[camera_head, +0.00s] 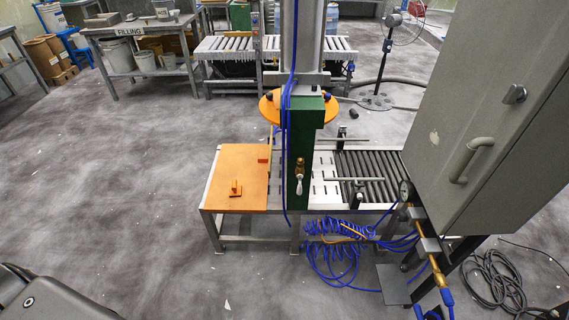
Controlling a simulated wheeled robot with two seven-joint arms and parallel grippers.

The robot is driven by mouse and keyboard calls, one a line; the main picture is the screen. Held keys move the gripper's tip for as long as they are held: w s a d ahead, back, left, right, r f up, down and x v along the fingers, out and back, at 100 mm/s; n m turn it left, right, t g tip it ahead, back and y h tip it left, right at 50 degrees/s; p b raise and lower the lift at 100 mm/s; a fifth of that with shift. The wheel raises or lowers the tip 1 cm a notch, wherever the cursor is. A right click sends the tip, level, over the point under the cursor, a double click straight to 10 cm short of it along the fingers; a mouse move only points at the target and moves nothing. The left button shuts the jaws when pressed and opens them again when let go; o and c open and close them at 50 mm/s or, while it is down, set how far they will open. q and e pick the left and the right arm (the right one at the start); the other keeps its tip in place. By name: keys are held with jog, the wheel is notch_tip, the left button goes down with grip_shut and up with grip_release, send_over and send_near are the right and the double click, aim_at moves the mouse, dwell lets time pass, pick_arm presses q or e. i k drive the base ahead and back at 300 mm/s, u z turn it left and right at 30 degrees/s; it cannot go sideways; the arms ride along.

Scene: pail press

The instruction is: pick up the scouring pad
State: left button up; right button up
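I cannot make out a scouring pad for sure in the head view. A small brown piece with an upright stub (236,188) sits on the orange plate (240,160) at the left end of the press table; it looks like a handle, and I cannot tell more at this size. A small dark object (353,114) lies on the floor behind the press, too small to identify. Neither of my grippers is in view.
The green press column (303,155) stands mid-table beside a roller conveyor (372,175). A grey cabinet (480,130) fills the right. Blue coiled hoses (340,235) hang in front. A bench marked FILLING (135,30) stands far left. Floor at left is clear.

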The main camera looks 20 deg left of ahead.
aim_at(235, 188)
jog(key=u, duration=1.65)
jog(key=i, duration=1.5)
jog(key=z, duration=2.3)
